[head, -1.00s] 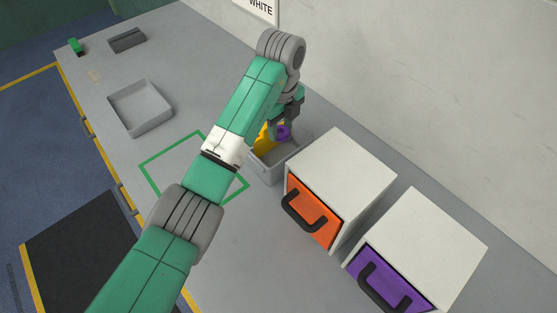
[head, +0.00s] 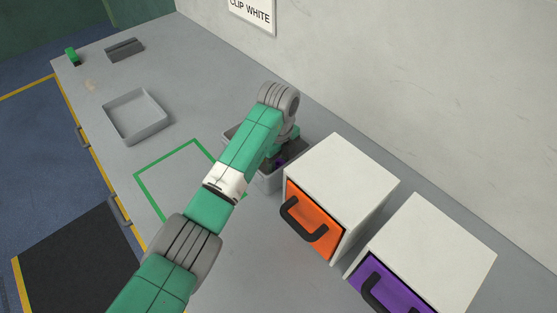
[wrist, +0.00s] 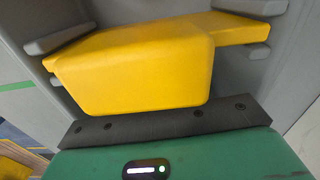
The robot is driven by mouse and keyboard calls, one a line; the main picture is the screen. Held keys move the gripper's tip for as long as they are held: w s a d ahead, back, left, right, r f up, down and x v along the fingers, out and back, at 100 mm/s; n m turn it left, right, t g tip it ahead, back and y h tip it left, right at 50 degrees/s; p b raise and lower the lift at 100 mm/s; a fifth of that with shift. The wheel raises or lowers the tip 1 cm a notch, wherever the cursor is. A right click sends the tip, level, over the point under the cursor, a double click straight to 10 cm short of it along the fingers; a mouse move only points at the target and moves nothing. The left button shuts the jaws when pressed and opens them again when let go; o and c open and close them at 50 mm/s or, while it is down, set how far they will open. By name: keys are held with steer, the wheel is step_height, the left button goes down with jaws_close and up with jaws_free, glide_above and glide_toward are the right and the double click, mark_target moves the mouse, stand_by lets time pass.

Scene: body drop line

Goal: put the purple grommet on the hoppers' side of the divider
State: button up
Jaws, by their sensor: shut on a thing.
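A yellow piece (wrist: 140,70), apparently the divider, spans between grey tabs on the bin walls in the wrist view. In the head view my arm hides it. The grommet and fingertips are hidden in the wrist view, and I cannot tell which side of the yellow piece the grommet is on. No hoppers can be made out.
White cabinets with an orange drawer (head: 313,226) and a purple drawer (head: 385,288) stand close on the right of the bin. An empty grey tray (head: 137,117) and a green outlined square (head: 165,160) lie to the left. A wall rises behind.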

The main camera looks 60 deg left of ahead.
mark_target(279, 164)
steer(key=shift+f, duration=0.15)
steer(key=o, duration=0.9)
steer(key=shift+o, duration=0.2)
step_height(279, 164, up, 12)
steer(key=p, duration=0.3)
